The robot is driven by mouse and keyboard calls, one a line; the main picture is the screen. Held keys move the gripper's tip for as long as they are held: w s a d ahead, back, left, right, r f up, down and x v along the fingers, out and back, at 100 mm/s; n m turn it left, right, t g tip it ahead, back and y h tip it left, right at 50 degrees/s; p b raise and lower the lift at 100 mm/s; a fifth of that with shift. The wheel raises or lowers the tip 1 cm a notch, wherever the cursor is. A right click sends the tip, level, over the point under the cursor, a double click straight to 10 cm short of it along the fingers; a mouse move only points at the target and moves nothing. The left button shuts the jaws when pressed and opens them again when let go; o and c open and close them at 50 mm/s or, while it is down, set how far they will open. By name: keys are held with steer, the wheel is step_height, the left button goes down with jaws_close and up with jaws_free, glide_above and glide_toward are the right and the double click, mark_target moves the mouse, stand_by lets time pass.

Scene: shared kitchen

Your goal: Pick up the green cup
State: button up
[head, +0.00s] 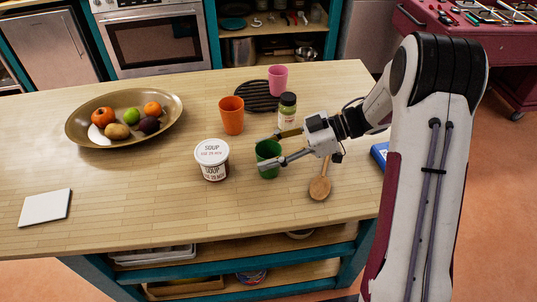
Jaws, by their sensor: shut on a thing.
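The green cup (267,164) stands on the wooden counter, right of the soup tub. My gripper (274,150) reaches in from the right and is shut on the green cup, with one finger on its far side and one across its near side. The near finger covers part of the cup's wall. The cup looks upright; I cannot tell whether its base touches the counter.
A white soup tub (212,160) stands close on the left. An orange cup (231,115), a jar (287,109) and a pink cup (278,79) stand behind. A wooden spoon (320,186) lies right, a fruit bowl (76,132) far left. The front counter is clear.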

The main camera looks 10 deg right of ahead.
step_height(320, 180, up, 10)
stand_by(0.7)
